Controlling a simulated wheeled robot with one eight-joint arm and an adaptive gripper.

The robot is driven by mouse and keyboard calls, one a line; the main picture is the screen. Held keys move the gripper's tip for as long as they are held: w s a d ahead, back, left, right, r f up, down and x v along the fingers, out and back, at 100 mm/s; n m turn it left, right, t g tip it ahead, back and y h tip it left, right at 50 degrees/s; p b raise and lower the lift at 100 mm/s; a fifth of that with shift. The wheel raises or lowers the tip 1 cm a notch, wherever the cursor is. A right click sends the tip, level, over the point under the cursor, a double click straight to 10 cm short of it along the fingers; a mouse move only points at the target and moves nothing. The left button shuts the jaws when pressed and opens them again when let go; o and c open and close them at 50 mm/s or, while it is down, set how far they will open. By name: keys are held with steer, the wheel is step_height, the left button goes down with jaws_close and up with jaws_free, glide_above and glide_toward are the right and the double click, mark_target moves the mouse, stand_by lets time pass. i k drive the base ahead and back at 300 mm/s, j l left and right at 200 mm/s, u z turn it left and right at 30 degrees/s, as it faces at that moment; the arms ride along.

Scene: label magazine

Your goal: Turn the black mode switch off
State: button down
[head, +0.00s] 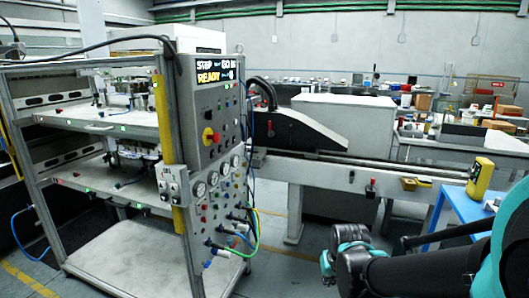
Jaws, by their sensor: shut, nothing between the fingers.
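The control panel (197,107) stands upright on the right front of the metal rack. It carries a lit display (214,70) reading STEP and READY, a red knob on a yellow plate (208,136), several gauges and many small buttons. Small dark knobs show among them, but I cannot tell which is the black mode switch or how it is turned. A small grey box with switches (173,185) sits left of the panel. My arm reaches in from the lower right, its teal and black joints well right of the panel and apart from it. I cannot make out my gripper's fingers.
Cables and hoses (240,235) hang from the panel's lower right. A long conveyor rail (345,170) runs behind to the right. Open floor lies between the rack and my arm.

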mark_target(208, 114)
steer(key=i+l+u, duration=0.1)
steer(key=l+u, duration=0.6)
steer(key=u, duration=0.15)
steer(key=i+l, duration=0.05)
